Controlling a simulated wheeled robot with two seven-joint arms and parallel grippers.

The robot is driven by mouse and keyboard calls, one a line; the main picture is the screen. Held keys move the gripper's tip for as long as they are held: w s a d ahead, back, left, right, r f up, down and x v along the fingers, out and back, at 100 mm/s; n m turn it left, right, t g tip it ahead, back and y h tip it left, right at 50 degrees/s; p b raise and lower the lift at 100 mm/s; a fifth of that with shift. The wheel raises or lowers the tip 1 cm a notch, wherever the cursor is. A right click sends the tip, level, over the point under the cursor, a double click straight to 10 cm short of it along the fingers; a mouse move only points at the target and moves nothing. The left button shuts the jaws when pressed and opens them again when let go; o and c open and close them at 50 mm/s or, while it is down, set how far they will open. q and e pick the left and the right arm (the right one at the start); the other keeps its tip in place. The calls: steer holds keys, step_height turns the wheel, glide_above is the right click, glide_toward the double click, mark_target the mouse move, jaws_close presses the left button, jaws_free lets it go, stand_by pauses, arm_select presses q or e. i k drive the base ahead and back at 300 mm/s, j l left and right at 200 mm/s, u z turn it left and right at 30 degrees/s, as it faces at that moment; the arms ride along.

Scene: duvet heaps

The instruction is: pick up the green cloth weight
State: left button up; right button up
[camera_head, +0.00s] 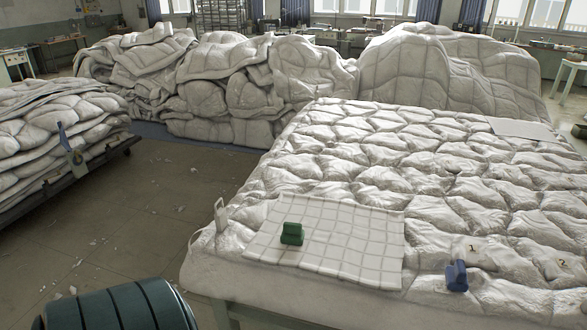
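The green cloth weight (291,234) is a small dark green block with a raised top part. It sits upright on a white cloth with a grid pattern (350,250), left of the cloth's middle. The cloth lies on the near left part of a quilted white duvet (400,150) spread over a table. Neither of my grippers shows in the head view.
A blue block of similar shape (457,276) stands right of the cloth, near number tags 1 (473,248) and 2 (564,263). A dark green ribbed rounded object (120,306) is at bottom left. Duvet heaps (225,85) stand behind; floor (150,200) lies left.

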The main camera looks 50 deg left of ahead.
mark_target(292, 234)
steer(key=i, duration=0.5)
steer(key=u, duration=1.9)
